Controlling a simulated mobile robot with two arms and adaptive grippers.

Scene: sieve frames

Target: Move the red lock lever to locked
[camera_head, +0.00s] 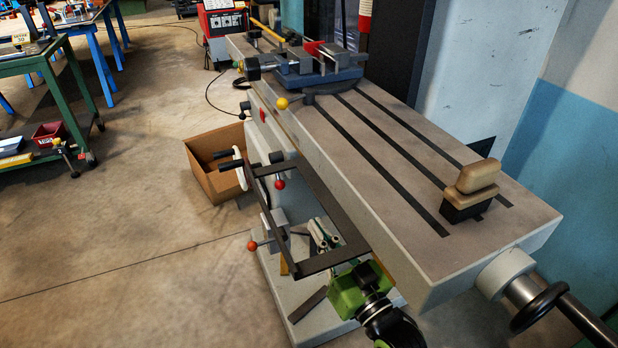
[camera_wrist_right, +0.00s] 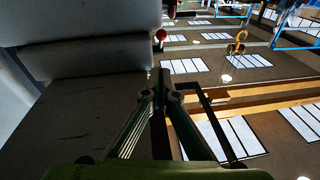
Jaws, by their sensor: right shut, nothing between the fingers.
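Two red-knobbed levers show on the front of the grey milling machine (camera_head: 400,235) in the head view. The upper red knob (camera_head: 279,184) is just under the table edge, and the lower red knob (camera_head: 252,246) is farther down. I cannot tell which is the lock lever, or its setting. My right gripper (camera_head: 318,228) is shut and empty, below and to the right of the upper knob, apart from both. In the right wrist view its fingertips (camera_wrist_right: 161,88) meet below a red knob (camera_wrist_right: 161,34), with a gap between. My left gripper is not in view.
A dark rectangular frame (camera_head: 325,261) sticks out beside my right gripper. A cardboard box (camera_head: 216,178) stands on the floor behind left. The floor at left front is clear.

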